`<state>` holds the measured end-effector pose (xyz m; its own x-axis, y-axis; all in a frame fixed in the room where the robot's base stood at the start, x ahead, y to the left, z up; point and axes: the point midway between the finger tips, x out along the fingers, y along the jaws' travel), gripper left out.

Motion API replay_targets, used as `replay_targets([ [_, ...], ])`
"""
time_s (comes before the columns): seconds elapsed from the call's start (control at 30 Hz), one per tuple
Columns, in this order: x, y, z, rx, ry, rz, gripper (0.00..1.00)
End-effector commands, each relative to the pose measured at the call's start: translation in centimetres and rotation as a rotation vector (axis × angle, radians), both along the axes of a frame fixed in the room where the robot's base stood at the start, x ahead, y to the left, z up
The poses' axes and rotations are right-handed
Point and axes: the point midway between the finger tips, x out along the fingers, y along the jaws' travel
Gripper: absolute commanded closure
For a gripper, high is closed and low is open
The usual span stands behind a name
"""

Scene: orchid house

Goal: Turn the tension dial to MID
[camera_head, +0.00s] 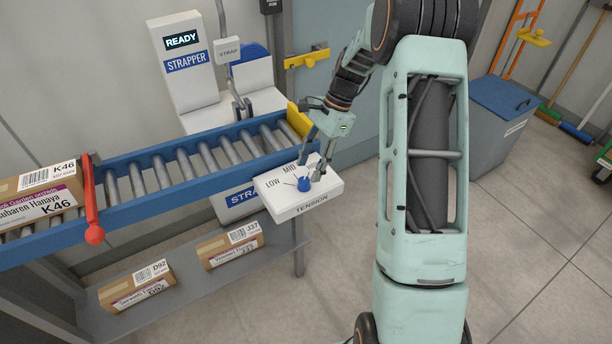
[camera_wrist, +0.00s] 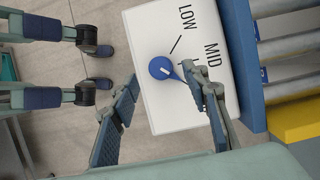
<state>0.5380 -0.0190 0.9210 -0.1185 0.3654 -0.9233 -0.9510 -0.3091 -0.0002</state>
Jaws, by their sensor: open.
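The tension dial is a blue knob (camera_head: 305,184) with a white mark, on a white box (camera_head: 284,212) labelled TENSION. LOW and MID are printed around it; any further label is hidden by my finger. In the wrist view the knob (camera_wrist: 161,67) has a narrow blue tail that points to the lower right, toward my right finger, past the direction of LOW. I cannot tell exactly which setting it marks. My gripper (camera_head: 310,169) is open above the box. In the wrist view the knob lies between the fingers, nearer the right one; whether that fingertip touches the tail is unclear.
The blue roller conveyor (camera_head: 130,175) adjoins the box at its left, with a yellow end stop (camera_head: 299,121) and a red lever (camera_head: 92,205). The strapper (camera_head: 185,70) displays READY behind it. A K46 carton (camera_head: 40,200) sits on the rollers; two cartons lie on the lower shelf.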

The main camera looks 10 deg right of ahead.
Motion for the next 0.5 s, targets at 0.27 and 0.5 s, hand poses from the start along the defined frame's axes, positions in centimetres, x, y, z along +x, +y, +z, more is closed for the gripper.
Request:
replay_targets([
  [0.27,-0.5,1.4,-3.3,0.000,0.001,0.001,0.58],
  [0.5,-0.5,1.5,-3.8,-0.001,-0.002,0.001,0.58],
])
